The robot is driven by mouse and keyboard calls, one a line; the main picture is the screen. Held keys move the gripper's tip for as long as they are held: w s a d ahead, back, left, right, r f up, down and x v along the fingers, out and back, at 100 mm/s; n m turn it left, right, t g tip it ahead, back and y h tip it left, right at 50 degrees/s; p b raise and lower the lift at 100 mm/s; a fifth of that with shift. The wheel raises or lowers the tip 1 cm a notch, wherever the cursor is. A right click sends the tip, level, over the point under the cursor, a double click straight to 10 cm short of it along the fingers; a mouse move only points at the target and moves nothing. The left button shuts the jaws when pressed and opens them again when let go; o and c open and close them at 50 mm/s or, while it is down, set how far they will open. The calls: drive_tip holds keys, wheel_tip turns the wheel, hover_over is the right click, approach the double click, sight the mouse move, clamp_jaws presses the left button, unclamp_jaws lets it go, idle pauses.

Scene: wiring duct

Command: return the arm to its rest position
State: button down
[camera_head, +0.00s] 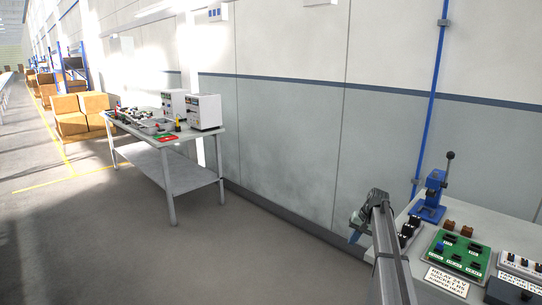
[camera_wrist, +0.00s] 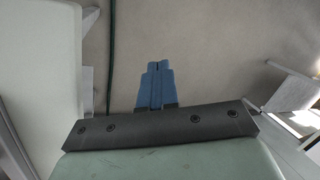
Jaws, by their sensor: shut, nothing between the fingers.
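My gripper shows in the wrist view with its two blue fingers (camera_wrist: 157,72) together and nothing between them. The floor lies beyond the fingertips in that view. In the head view my arm reaches up from the lower right, and the blue end of my gripper (camera_head: 355,236) hangs past the left edge of the near workbench (camera_head: 427,286). The gripper is clear of the parts on the bench, and its fingertips are too small to make out there.
The near bench holds a blue hand press (camera_head: 433,193), a green relay board (camera_head: 457,258), a label card (camera_head: 447,281) and small dark parts. A second table (camera_head: 178,158) with equipment stands at left, with cardboard boxes (camera_head: 75,115) beyond. The floor between is clear.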

drive_tip(key=s+a+f+g, duration=0.1)
drive_tip(key=s+a+f, duration=0.3)
drive_tip(key=s+f, duration=0.55)
drive_tip(key=s+a+f+n+g+h, duration=0.15)
drive_tip(key=s+a+f, duration=0.35)
drive_tip(key=s+f, duration=0.5)
drive_tip(key=s+a+f+g+y, duration=0.1)
drive_tip(key=s+a+f, duration=0.3)
drive_tip(key=s+f, duration=0.6)
drive_tip(key=s+a+f+g+h, duration=0.1)
drive_tip(key=s+f, duration=0.3)
drive_tip(key=s, duration=0.7)
drive_tip(key=s+a+f+n+g+h, duration=0.1)
drive_tip(key=s+f, duration=0.3)
drive_tip(key=s, duration=0.8)
drive_tip(key=s+a+f+n+g+h, duration=0.1)
drive_tip(key=s+f, duration=0.3)
drive_tip(key=s, duration=0.8)
drive_tip(key=shift+s+g, duration=0.25)
drive_tip(key=shift+g, duration=0.4)
